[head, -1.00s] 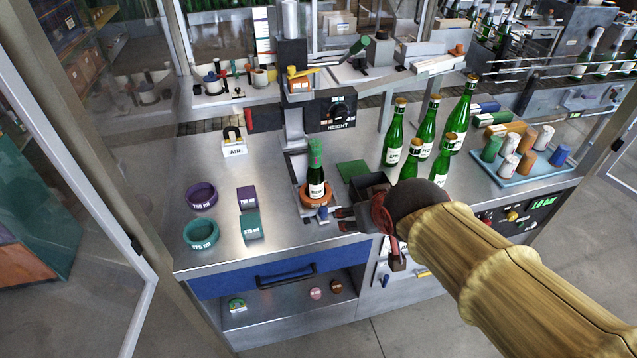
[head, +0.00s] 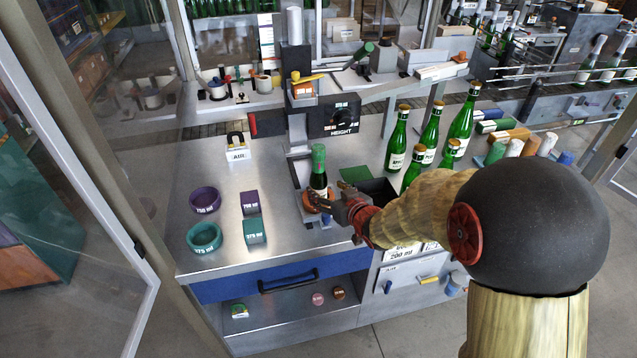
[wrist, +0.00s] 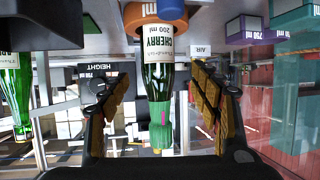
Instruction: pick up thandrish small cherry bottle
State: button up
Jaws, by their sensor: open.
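The small cherry bottle (head: 319,181) is dark green with a green foil cap and a white label. It stands upright on an orange round seat (head: 308,204) at the machine. In the wrist view, which appears upside down, the bottle (wrist: 157,72) shows its label reading CHERRY and 200 ml. My gripper (head: 330,203) is at the bottle's front right in the head view. In the wrist view my gripper (wrist: 162,92) has its fingers apart, one on each side of the bottle, with gaps visible. The bottle's lower part is partly hidden by a finger in the head view.
Several taller green bottles (head: 431,135) stand to the right. A HEIGHT knob box (head: 341,115) and column are just behind. Purple ring (head: 205,199), teal ring (head: 204,237) and two blocks (head: 250,202) lie left. The counter between is clear.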

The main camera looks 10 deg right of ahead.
aim_at(318, 182)
jog(key=b+x, duration=0.1)
jog(key=x, duration=0.6)
jog(key=shift+w+d+f+b, duration=0.1)
jog(key=shift+w+b, duration=0.1)
jog(key=shift+b, duration=0.1)
jog(key=c, duration=1.5)
grip_shut()
